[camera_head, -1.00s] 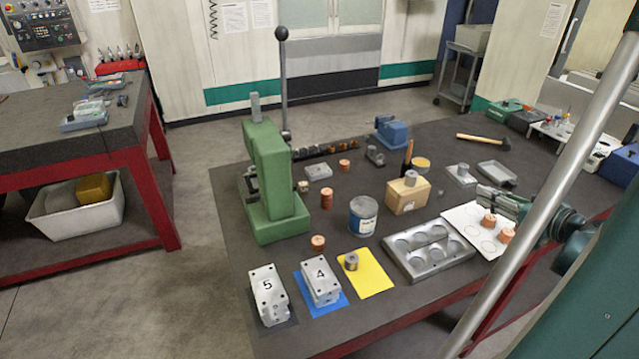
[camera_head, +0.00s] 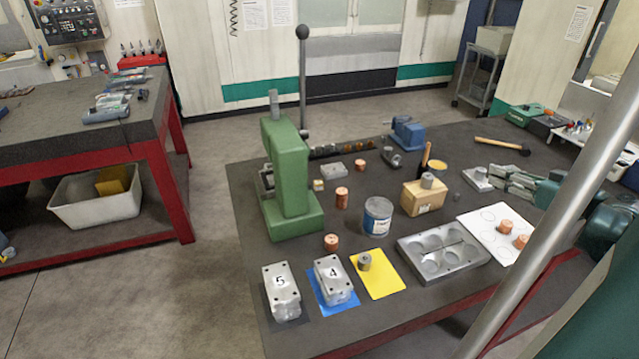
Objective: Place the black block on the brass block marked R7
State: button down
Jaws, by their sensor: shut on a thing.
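My gripper (camera_head: 496,183) is at the right, above the back of the white sheet and close to a small grey plate with a stub on it (camera_head: 478,179). Its jaws are closed, but what they hold is too small and hidden to make out. I cannot pick out a black block or a brass block marked R7. Two silver blocks stand at the front left: one marked 5 (camera_head: 281,285) on a dark mat, one marked 4 (camera_head: 333,278) on a blue mat (camera_head: 347,306). A yellow mat (camera_head: 385,278) carries a small grey cylinder (camera_head: 364,262).
A grey tray with round pockets (camera_head: 443,267) and a white sheet (camera_head: 477,222) with copper cylinders lie at front right. A green press (camera_head: 288,180), a can (camera_head: 377,217) and a wooden block (camera_head: 421,201) stand mid-table. A slanted metal pole (camera_head: 560,190) crosses the right side.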

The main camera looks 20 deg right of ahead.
jog(key=w+a+n+y, duration=0.15)
jog(key=w+a, duration=0.25)
jog(key=w, duration=0.4)
jog(key=w+a+n+y, duration=0.1)
jog(key=w+a+y, duration=0.1)
jog(key=w+a, duration=0.4)
jog(key=n+g+y+p, duration=0.1)
jog(key=n+g+y, duration=0.3)
jog(key=n+y, duration=0.2)
send_over(319, 182)
notch_tip(319, 182, down, 4)
jog(key=shift+s+a+f, duration=0.1)
jog(key=shift+a+f, duration=0.05)
jog(key=shift+f, duration=0.45)
jog(key=shift+f, duration=0.1)
jog(key=shift+f+b, duration=0.6)
jog(key=shift+f, duration=2.4)
jog(key=shift+f, duration=0.15)
jog(key=shift+f+b, duration=0.45)
jog(key=shift+f, duration=1.3)
